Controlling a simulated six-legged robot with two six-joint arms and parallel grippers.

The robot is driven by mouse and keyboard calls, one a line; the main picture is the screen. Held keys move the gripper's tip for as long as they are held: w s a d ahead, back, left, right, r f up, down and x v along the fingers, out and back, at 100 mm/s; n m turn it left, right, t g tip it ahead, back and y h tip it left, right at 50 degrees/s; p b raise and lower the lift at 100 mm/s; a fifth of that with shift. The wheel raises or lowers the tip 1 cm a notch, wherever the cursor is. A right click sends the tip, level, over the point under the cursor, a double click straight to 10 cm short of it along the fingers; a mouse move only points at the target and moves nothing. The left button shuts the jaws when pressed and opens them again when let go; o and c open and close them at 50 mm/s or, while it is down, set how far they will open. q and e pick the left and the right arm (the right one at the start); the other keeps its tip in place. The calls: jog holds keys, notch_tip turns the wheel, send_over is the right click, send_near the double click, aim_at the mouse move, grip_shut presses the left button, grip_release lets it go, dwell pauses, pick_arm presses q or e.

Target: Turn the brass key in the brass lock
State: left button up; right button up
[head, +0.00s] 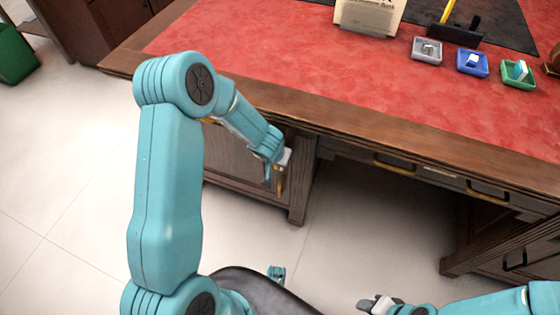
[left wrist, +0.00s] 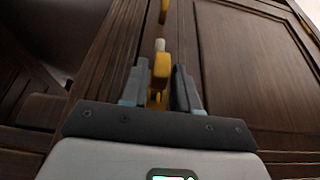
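My left gripper (head: 277,172) is down at the front of the desk's left cabinet. In the left wrist view its two fingers (left wrist: 161,80) stand close on either side of the brass key (left wrist: 160,70), seemingly shut on it. A small pale tip (left wrist: 160,45) shows just beyond the key, against the dark wood. A brass piece (left wrist: 164,10) shows farther off at the top edge; I cannot tell whether it is the lock. Where the key meets the lock is hidden. My right gripper (head: 377,305) is low at the bottom of the head view, its fingers too small to judge.
The wooden desk (head: 400,140) has a red leather top with a beige machine (head: 369,15), a grey tray (head: 426,51), a blue tray (head: 472,62) and a green tray (head: 518,74). Drawers with brass handles (head: 394,165) run along its front. A green bin (head: 15,55) stands far left. The kneehole is open.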

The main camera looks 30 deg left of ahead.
pick_arm(q)
jog(key=shift+b+x, duration=0.45)
jog(key=shift+x, duration=1.25)
pick_arm(e)
jog(key=shift+f, duration=0.95)
pick_arm(q)
grip_shut()
jog(key=shift+s+y+p, duration=0.1)
jog(key=shift+y+p, duration=0.2)
jog(key=shift+p, duration=0.3)
jog(key=shift+a+r+m+g+y+p, duration=0.15)
jog(key=shift+m+g+y+p, duration=0.15)
jog(key=shift+y+p, duration=0.9)
jog(key=shift+p, duration=0.45)
pick_arm(e)
notch_tip(320, 180, up, 4)
jog(key=shift+r, duration=0.2)
pick_arm(q)
jog(key=shift+a, duration=0.1)
